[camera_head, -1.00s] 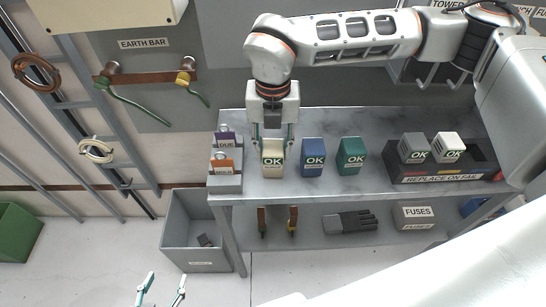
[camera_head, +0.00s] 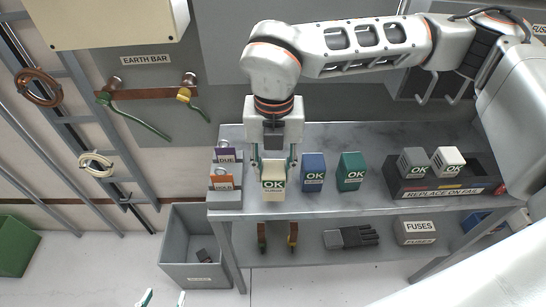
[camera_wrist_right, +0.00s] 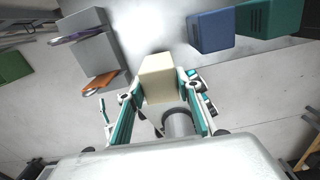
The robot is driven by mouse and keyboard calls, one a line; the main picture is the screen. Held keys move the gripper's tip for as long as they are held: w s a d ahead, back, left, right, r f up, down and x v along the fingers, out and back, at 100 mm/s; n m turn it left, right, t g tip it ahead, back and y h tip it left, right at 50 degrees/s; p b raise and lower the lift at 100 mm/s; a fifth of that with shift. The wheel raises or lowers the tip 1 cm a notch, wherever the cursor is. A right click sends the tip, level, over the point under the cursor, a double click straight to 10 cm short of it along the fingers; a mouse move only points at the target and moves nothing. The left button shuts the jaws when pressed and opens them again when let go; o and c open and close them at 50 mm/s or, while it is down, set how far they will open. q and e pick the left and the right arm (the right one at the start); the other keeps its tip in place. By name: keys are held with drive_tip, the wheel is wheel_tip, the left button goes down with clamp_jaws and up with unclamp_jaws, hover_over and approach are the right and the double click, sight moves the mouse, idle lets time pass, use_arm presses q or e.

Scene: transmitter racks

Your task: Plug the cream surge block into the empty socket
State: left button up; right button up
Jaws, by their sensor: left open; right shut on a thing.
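The cream surge block (camera_head: 273,188), with a green OK label, is between the fingers of my right gripper (camera_head: 274,168) near the front edge of the metal table. In the right wrist view the cream block (camera_wrist_right: 159,80) sits between the two fingertips (camera_wrist_right: 158,88), which are shut on it. I cannot tell whether it touches the tabletop. My left gripper (camera_head: 164,298) shows only its two fingertips at the bottom edge of the head view, apart and empty. I cannot make out an empty socket in these views.
A blue block (camera_head: 313,172) and a green block (camera_head: 350,172) stand right of the cream one. A grey card holder (camera_head: 225,186) stands left. A dark tray (camera_head: 437,194) holds a grey and a white block. A grey bin (camera_head: 196,270) stands below left.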

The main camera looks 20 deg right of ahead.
drive_tip(key=s+a, duration=0.3)
drive_tip(key=s, duration=1)
drive_tip(key=shift+a+b, duration=0.35)
